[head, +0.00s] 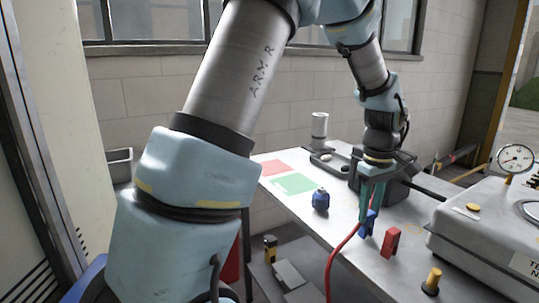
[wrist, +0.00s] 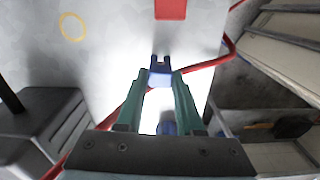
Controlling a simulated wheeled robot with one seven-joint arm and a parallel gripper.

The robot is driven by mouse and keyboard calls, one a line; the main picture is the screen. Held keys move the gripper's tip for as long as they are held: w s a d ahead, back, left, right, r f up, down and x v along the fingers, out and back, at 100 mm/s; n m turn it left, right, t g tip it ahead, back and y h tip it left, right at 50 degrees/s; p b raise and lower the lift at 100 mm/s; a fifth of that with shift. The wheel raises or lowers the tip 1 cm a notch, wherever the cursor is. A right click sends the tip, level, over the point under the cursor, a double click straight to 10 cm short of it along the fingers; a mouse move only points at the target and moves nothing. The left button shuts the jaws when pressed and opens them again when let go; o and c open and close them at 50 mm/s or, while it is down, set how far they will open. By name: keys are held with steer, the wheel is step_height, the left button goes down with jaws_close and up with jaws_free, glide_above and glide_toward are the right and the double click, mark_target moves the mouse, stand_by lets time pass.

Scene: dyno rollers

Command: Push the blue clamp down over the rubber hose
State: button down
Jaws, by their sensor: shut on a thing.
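The blue clamp (head: 367,223) is between the tips of my gripper (head: 369,207), which points down over the table and is shut on it. In the wrist view the clamp (wrist: 160,73), with a notched far end, sits between the green fingertips (wrist: 160,80). The red rubber hose (head: 344,242) rises from the table's front edge to the clamp. In the wrist view the hose (wrist: 208,64) passes on both sides of the clamp. I cannot tell whether the clamp is seated around the hose or only touching it.
A red clamp-like block (head: 391,242) stands just right of my gripper. A yellow-topped piece (head: 432,281) is nearer the front. Another blue object (head: 320,200) stands to the left, near red and green mats (head: 293,184). A large grey machine (head: 480,235) fills the right side.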

mark_target(369, 212)
steer(key=shift+r+p, duration=3.65)
steer(key=shift+r, duration=0.9)
